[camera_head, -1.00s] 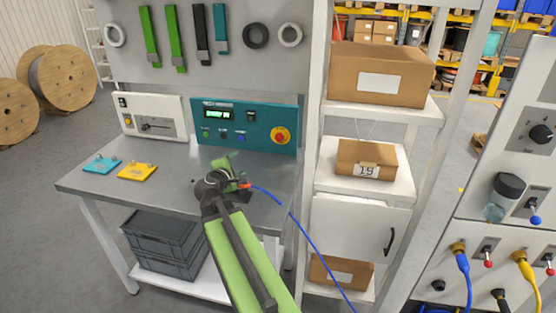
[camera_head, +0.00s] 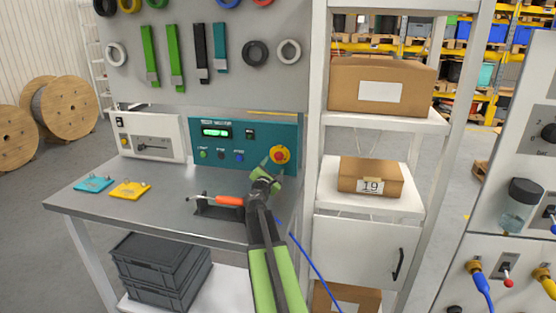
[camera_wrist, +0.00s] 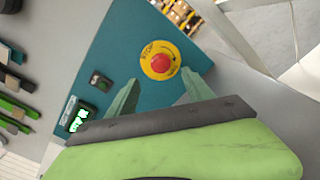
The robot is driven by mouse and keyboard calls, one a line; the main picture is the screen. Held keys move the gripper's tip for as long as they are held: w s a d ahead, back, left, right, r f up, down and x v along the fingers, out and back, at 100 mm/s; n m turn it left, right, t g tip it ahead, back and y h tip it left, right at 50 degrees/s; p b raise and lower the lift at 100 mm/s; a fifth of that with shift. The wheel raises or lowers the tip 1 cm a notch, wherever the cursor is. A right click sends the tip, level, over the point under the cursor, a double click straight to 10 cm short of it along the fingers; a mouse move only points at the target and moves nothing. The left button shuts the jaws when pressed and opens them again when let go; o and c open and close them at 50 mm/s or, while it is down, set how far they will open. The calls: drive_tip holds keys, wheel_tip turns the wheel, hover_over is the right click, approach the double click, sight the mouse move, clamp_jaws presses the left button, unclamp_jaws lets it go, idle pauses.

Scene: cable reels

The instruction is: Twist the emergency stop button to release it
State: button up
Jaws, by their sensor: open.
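The emergency stop button (camera_head: 279,155) is a red knob on a yellow round plate, at the right end of the teal tester panel (camera_head: 262,128). In the wrist view the red button (camera_wrist: 161,64) shows unobstructed, just beyond the fingers and between their lines. My gripper (camera_head: 273,166) is just in front of the button and a little below it in the head view. In the wrist view my gripper (camera_wrist: 160,92) has its two teal fingers spread apart with nothing between them. Whether a fingertip touches the panel cannot be told.
An orange-handled tool (camera_head: 230,200) rests on a dark holder on the grey bench (camera_head: 170,205). A white power unit (camera_head: 152,137) stands left of the panel. Teal and yellow plates lie at the bench's left. A white shelf with boxes (camera_head: 371,176) stands close on the right.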

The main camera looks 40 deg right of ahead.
sight(278, 157)
drive_tip(key=x, duration=0.8)
drive_tip(key=shift+d, duration=0.15)
